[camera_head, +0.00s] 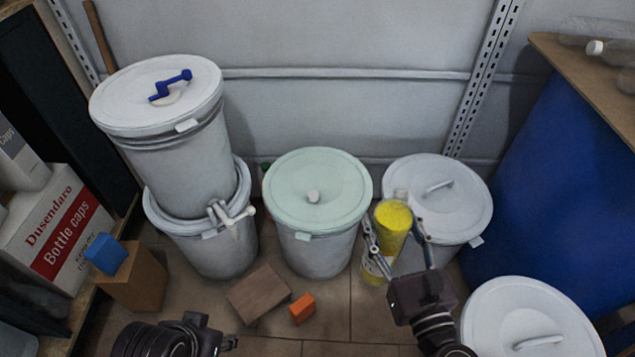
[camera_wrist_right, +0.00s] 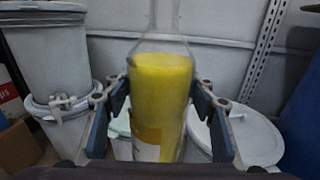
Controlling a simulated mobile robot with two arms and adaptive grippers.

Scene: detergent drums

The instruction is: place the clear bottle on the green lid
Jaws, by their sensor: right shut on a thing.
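The clear bottle (camera_head: 393,222) has yellow contents and a pale label low down. My right gripper (camera_head: 396,234) is shut on it, one finger on each side. In the right wrist view the bottle (camera_wrist_right: 162,95) stands roughly upright between the fingers, its clear neck up. The pale green lid (camera_head: 325,175) with a small white knob covers a white drum in the middle of the head view. The bottle is to the right of this lid, apart from it in the picture. My left gripper (camera_head: 212,338) shows at the bottom edge, partly cut off; its fingers are unclear.
Stacked white drums (camera_head: 165,150) stand left of the green lid. White-lidded drums stand right (camera_head: 440,195) and front right (camera_head: 530,320). A brown block (camera_head: 258,294) and an orange block (camera_head: 302,308) lie on the floor. A blue barrel (camera_head: 550,190) is far right.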

